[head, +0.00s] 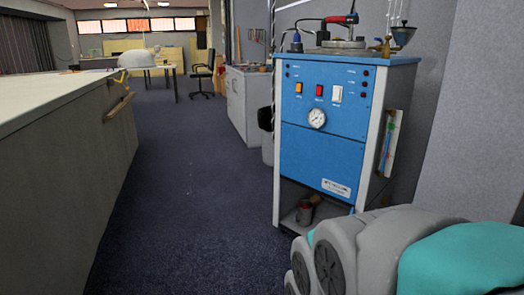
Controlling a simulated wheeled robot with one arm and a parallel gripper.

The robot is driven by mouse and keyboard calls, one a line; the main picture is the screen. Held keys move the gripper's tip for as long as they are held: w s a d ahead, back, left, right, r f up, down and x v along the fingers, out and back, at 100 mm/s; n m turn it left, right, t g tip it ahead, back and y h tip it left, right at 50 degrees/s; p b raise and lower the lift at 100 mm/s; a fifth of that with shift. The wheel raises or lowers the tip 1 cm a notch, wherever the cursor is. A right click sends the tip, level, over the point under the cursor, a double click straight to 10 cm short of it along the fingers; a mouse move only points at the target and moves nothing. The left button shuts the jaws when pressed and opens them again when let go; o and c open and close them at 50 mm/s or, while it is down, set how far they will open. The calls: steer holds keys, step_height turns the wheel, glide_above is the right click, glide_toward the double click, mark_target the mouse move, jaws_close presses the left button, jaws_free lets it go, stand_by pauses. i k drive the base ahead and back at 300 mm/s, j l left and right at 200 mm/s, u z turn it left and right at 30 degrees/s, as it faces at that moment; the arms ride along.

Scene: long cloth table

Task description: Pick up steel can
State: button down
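I cannot make out a steel can for certain in the head view. A small dark can-like container (304,212) with some red on it stands on the low open shelf of a blue machine; it is too small to tell what it is. My gripper is not in view. Only grey and teal links of my arm show at the bottom right, and they cover part of the floor and the machine's lower right side.
The blue machine (322,150) with a gauge stands right of centre, close to my arm. A long counter (70,155) runs along the left. A grey cabinet (250,105), an office chair (202,68) and a table stand farther back. Dark carpet (190,190) between them is clear.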

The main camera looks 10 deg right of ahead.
mark_target(302, 214)
steer(key=z, duration=0.65)
steer(key=i+j, duration=1.45)
steer(key=j, duration=0.25)
steer(key=i+j, duration=0.75)
